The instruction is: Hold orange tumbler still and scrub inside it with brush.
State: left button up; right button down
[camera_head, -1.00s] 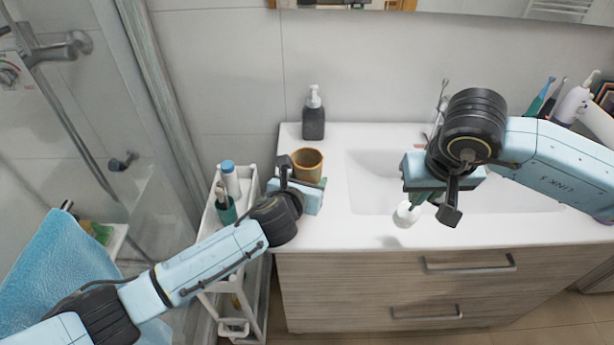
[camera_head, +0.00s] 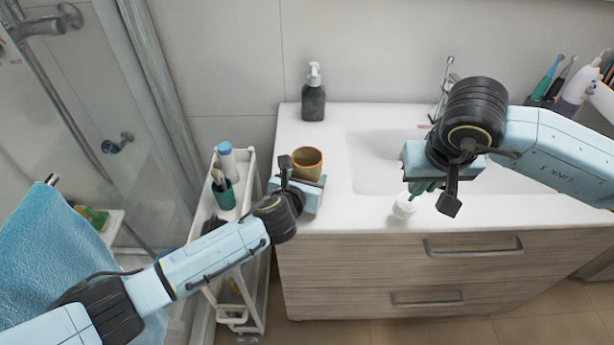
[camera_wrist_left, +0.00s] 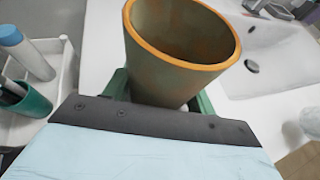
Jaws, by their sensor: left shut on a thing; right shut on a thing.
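The orange tumbler (camera_head: 307,161) stands upright on the left part of the white counter, its mouth open upward. My left gripper (camera_head: 312,182) is shut around it; in the left wrist view the green fingers sit on both sides of the tumbler (camera_wrist_left: 180,50), and its inside looks empty. My right gripper (camera_head: 424,188) hangs over the front of the sink, well to the right of the tumbler. It is shut on a brush, whose white head (camera_head: 404,206) shows below the fingers. The brush's handle is mostly hidden by the gripper.
A white cart (camera_head: 256,215) with a green cup (camera_head: 224,194) and a blue-capped bottle (camera_head: 227,160) stands left of the counter. A dark soap dispenser (camera_head: 313,98) stands behind the tumbler. The sink (camera_head: 375,170) lies right of it. Toothbrushes and bottles stand at the far right.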

pick_arm(q)
jog(key=shift+f, duration=0.2)
pick_arm(e)
jog(key=shift+f, duration=0.1)
dwell(0.4)
pick_arm(q)
jog(key=o, duration=1.1)
jog(key=c, duration=1.1)
